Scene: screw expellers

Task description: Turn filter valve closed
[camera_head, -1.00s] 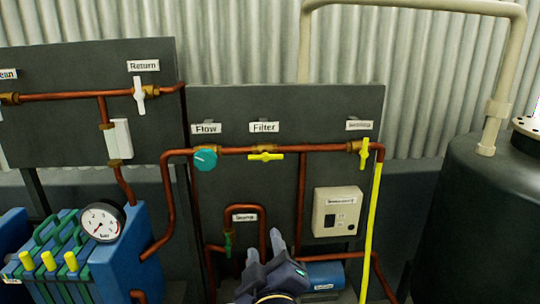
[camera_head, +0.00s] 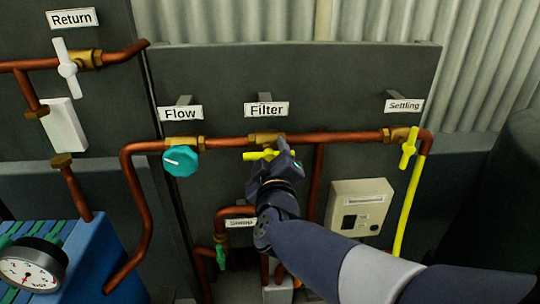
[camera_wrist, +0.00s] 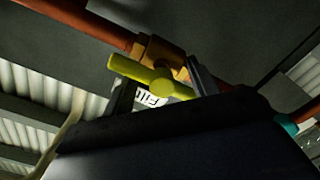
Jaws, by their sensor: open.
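The filter valve has a yellow handle (camera_head: 258,155) below a brass body (camera_head: 266,139) on the copper pipe, under the "Filter" label (camera_head: 266,110). The handle lies along the pipe. My gripper (camera_head: 279,152) is open at the valve and hides the handle's right part in the head view. In the wrist view the yellow handle (camera_wrist: 146,75) lies across the space between my gripper's fingers (camera_wrist: 160,85), with the brass body (camera_wrist: 163,52) behind it. I cannot tell whether a finger touches the handle.
The teal flow knob (camera_head: 181,162) is left of the filter valve on the same pipe. The yellow settling valve (camera_head: 409,148) is to the right, its handle upright. A beige box (camera_head: 360,207) and a lower copper pipe with a green valve (camera_head: 221,256) sit below.

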